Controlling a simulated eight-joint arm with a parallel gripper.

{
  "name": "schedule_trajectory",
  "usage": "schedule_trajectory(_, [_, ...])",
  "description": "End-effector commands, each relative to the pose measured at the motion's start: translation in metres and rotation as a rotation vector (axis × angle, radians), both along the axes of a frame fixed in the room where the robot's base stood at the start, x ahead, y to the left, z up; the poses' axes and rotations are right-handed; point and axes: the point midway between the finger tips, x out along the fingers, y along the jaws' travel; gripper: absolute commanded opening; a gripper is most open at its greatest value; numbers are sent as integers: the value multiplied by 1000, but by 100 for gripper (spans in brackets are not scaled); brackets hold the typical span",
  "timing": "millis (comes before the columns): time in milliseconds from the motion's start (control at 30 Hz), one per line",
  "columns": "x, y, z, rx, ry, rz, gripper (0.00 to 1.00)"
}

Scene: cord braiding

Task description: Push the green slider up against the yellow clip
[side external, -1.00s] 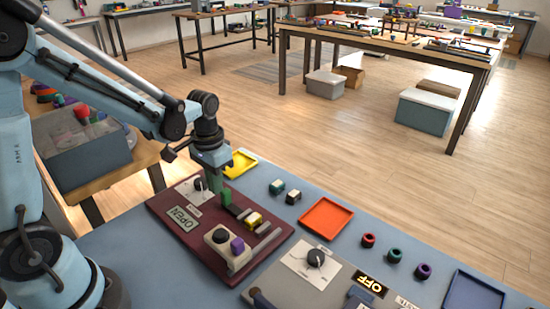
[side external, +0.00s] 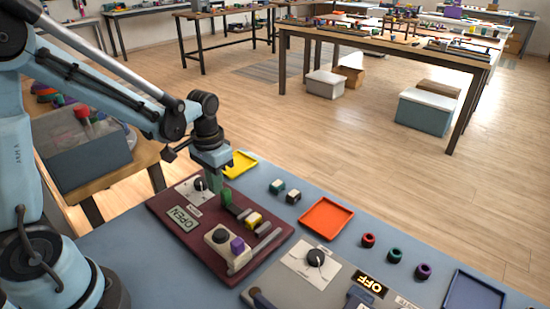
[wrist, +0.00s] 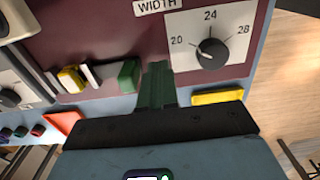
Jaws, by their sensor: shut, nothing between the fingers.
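The green slider (wrist: 128,74) sits on the maroon board, between my gripper and the yellow clip. The yellow clip (side external: 254,219) also shows in the wrist view (wrist: 72,78), left of the slider. A pale bar shows between clip and slider in the wrist view, so the two stand apart. My gripper (wrist: 158,72) has its dark green fingers shut and empty, low at the board, just right of the slider in the wrist view and on its side away from the clip. I cannot tell whether fingers and slider touch. In the side view my gripper (side external: 215,186) partly hides the slider's end.
A grey panel (side external: 295,283) stands in front.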

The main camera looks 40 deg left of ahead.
Motion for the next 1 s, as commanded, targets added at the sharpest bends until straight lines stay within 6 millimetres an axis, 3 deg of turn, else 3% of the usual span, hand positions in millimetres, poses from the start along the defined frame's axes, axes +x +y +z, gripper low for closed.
schedule_trajectory(500, [0, -1, 0, 0, 0, 0, 0])
schedule_trajectory(1000, [0, -16, 0, 0, 0, -1, 0])
